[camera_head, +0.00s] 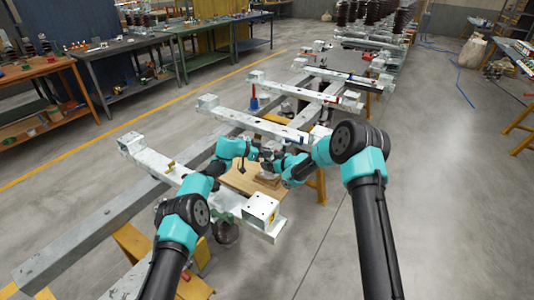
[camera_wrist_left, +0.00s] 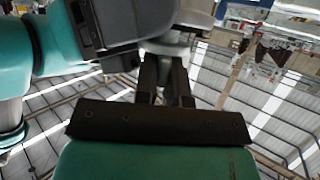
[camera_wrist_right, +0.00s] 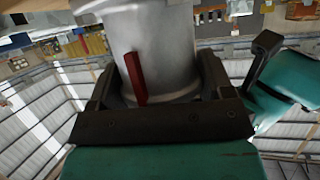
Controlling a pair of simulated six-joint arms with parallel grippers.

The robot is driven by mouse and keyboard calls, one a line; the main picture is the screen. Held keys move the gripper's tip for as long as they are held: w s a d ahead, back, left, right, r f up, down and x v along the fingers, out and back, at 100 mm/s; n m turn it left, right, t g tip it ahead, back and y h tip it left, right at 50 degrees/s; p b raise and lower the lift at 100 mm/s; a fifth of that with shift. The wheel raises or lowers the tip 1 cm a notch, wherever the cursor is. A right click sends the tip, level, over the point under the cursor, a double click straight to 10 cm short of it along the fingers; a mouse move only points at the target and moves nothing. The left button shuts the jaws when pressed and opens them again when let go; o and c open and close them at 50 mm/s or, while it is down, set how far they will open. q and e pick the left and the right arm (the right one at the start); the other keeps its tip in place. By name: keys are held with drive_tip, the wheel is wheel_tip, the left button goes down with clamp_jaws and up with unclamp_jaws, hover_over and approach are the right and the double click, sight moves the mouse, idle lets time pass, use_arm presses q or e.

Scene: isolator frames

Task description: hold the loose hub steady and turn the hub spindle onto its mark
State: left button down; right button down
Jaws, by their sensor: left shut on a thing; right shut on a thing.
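My left gripper (camera_head: 258,154) and right gripper (camera_head: 268,162) meet close together above a wooden board, and what they hold is mostly hidden by them in the head view. In the right wrist view my right gripper (camera_wrist_right: 158,90) is shut around a wide grey metal cylinder (camera_wrist_right: 170,45), which looks like the hub. A red stripe (camera_wrist_right: 135,77) runs along its side. In the left wrist view my left gripper (camera_wrist_left: 166,80) has its fingers close together on a narrow part, apparently the spindle, mostly hidden between them. A matching mark cannot be made out.
The wooden board (camera_head: 238,181) lies below the grippers, between white crossbeams (camera_head: 160,166) on a long steel frame. A white box-shaped beam end (camera_head: 262,208) stands near my left arm. A blue and red item (camera_head: 254,98) stands farther back. Open floor lies to the right.

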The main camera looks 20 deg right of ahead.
use_arm(q)
drive_tip(key=shift+w+a+r, duration=0.1)
drive_tip(key=c, duration=1.5)
unclamp_jaws()
drive_tip(key=shift+v, duration=6)
